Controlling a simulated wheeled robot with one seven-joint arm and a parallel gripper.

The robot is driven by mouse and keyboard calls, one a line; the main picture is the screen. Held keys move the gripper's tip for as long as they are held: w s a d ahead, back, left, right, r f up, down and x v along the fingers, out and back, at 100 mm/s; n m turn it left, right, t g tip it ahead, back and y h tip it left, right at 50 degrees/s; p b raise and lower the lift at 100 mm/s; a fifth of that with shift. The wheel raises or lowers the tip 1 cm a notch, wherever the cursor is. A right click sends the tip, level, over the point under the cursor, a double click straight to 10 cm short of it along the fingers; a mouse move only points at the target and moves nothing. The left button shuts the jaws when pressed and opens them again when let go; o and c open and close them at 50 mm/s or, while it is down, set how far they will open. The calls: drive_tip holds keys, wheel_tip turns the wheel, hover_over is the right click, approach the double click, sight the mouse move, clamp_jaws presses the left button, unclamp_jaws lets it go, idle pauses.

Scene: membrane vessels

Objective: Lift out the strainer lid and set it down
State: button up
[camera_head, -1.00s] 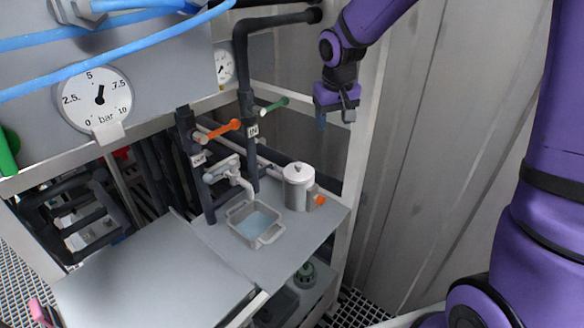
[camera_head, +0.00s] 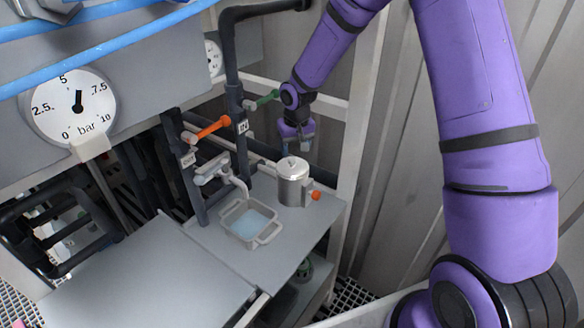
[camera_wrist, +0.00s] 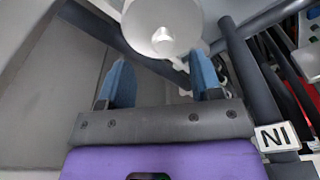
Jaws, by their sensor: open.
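The lidded metal strainer vessel (camera_head: 293,186) stands on the grey shelf, with an orange knob low on its right side. Its pale round lid (camera_head: 292,167) has a small knob on top and sits on the vessel. In the wrist view the lid (camera_wrist: 140,22) shows at the top, with its shiny knob (camera_wrist: 163,41) just beyond and between the blue fingertips. My gripper (camera_head: 297,149) hangs above the vessel, fingers down. In the wrist view my gripper (camera_wrist: 160,75) is open and empty, apart from the lid.
A grey basin (camera_head: 250,224) with bluish liquid stands left of the vessel under a tap (camera_head: 231,176). Dark pipes with orange (camera_head: 212,128) and green (camera_head: 265,99) handles rise behind. A white frame post (camera_head: 354,150) stands to the right. The front grey panel (camera_head: 150,270) is bare.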

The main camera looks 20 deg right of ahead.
sight(292, 159)
drive_tip(key=shift+w+a+f, duration=0.1)
drive_tip(key=shift+w+f, duration=0.05)
drive_tip(key=shift+f, duration=0.75)
drive_tip(key=shift+w+a+f, duration=0.1)
drive_tip(key=shift+w+f, duration=0.1)
drive_tip(key=shift+f, duration=0.7)
drive_tip(key=shift+w+f, duration=0.15)
drive_tip(key=shift+f, duration=0.75)
drive_tip(key=c, duration=1)
